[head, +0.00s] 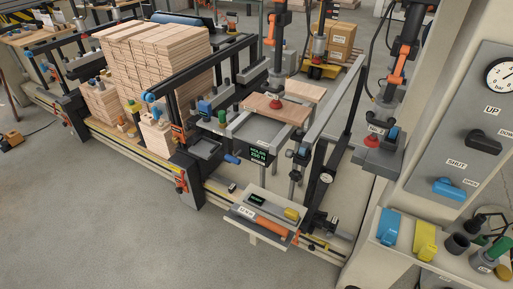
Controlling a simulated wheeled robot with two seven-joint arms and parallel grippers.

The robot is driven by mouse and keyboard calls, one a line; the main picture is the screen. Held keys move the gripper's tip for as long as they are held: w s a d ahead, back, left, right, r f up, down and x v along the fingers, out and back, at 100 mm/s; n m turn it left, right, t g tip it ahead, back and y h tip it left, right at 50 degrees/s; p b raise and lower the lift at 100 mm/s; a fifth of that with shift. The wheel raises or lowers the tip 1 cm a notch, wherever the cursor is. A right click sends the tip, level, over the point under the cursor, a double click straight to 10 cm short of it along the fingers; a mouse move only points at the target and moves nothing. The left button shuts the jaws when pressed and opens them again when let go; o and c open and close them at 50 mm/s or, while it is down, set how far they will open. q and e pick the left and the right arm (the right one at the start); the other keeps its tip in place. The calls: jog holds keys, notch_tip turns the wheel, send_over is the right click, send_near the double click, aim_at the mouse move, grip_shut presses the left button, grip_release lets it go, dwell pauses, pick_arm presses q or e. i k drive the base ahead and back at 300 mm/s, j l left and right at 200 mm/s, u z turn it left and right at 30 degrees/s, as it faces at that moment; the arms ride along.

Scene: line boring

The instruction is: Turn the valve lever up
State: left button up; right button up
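A grey control panel (445,150) stands at the right edge of the head view. On it a black lever (483,142) sits below the label UP (491,111) and beside a label DOWN (506,134) that is partly cut off. The black lever lies roughly sideways, its right end near the DOWN label. Lower on the panel a blue lever (449,190) lies roughly sideways between the labels SHUT (456,164) and OPEN (471,182). Neither of my grippers shows in the head view.
A round pressure gauge (503,75) sits above the levers. A shelf below the panel holds a blue item (389,226), a yellow item (425,240) and dark cups. The boring machine (200,150) with stacked boards (155,60) fills the left. Grey floor (90,220) is clear in front.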

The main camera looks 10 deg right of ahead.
aim_at(476, 139)
jog(key=z, duration=1.65)
jog(key=i+j+z, duration=0.15)
jog(key=k+j, duration=0.05)
jog(key=j, duration=0.05)
